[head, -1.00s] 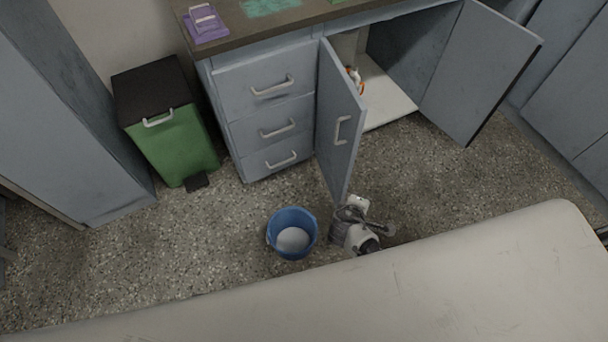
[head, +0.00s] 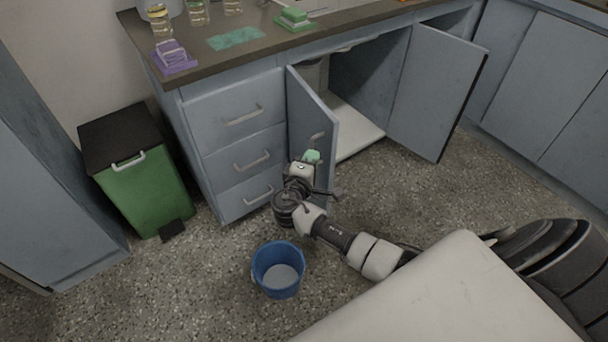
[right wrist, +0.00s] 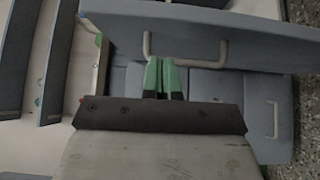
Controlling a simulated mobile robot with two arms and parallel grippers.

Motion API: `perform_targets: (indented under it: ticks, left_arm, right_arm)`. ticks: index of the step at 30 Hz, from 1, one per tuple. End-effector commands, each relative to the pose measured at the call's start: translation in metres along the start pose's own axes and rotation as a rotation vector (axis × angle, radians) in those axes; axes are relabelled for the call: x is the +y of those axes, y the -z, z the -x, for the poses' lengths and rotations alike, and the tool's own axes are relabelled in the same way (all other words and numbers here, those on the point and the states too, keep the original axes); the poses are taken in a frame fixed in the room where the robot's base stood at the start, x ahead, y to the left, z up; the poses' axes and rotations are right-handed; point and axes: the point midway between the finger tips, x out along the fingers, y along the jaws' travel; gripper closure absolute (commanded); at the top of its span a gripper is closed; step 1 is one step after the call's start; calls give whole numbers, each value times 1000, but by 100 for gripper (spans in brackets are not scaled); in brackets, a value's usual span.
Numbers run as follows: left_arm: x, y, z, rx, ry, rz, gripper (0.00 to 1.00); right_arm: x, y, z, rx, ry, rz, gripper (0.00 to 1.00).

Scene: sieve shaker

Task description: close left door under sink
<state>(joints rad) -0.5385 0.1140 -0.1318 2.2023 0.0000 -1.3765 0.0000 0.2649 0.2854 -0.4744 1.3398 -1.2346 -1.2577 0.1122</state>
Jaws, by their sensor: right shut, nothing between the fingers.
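The left door (head: 308,115) under the sink is a blue-grey panel that stands open, swung out in front of the drawers. Its metal handle (head: 318,141) is on the face toward the drawers. My right gripper (head: 311,157) is shut and empty, its green fingertips close to this handle. In the right wrist view, the green fingertips (right wrist: 164,76) overlap the handle (right wrist: 190,63) in front of the door (right wrist: 200,28). I cannot tell whether they touch it. My left gripper is not in view.
The right cupboard door (head: 436,85) also stands open, with the cupboard floor (head: 350,125) showing between the doors. Drawers (head: 240,150) are left of the left door. A blue bucket (head: 278,270) stands on the floor near my right arm. A green bin (head: 145,195) is farther left.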

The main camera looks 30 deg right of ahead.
Motion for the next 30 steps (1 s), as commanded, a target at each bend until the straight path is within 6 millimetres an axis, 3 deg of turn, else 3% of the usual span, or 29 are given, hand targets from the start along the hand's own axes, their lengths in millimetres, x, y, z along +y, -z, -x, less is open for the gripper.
perform_targets:
  ticks: [7,26,30]
  left_arm:
    - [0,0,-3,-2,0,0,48]
    - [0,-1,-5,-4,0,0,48]
    - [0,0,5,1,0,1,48]
  right_arm:
    - [0,-23,-24,1,-1,2,100]
    - [-1,-32,-32,13,1,2,100]
    - [-2,-42,-39,47,-1,3,100]
